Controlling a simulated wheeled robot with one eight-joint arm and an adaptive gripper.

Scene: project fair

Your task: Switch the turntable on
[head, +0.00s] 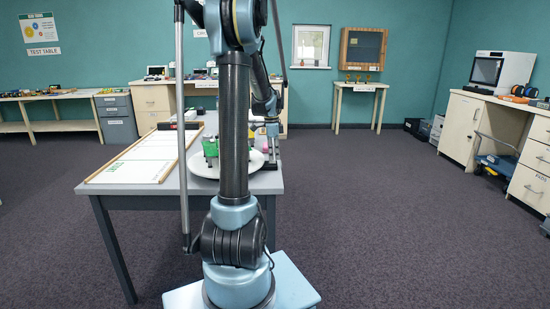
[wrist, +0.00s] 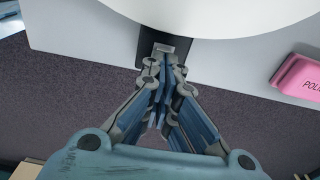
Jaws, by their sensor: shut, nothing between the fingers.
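The turntable (head: 203,167) is a white round disc on the grey table, partly hidden behind my arm in the head view. In the wrist view its white plate (wrist: 225,14) fills the top. A dark box with a light grey switch-like piece (wrist: 163,48) sits at the plate's near edge, by the table edge. My gripper (wrist: 168,62) is shut and empty, its fingertips at that grey piece. I cannot tell whether they touch it.
A pink block (wrist: 297,77) with lettering lies on the table to the right in the wrist view. A white board with a wooden frame (head: 133,160) lies on the table's left half. Green items (head: 211,147) stand on the turntable. The carpet right of the table is clear.

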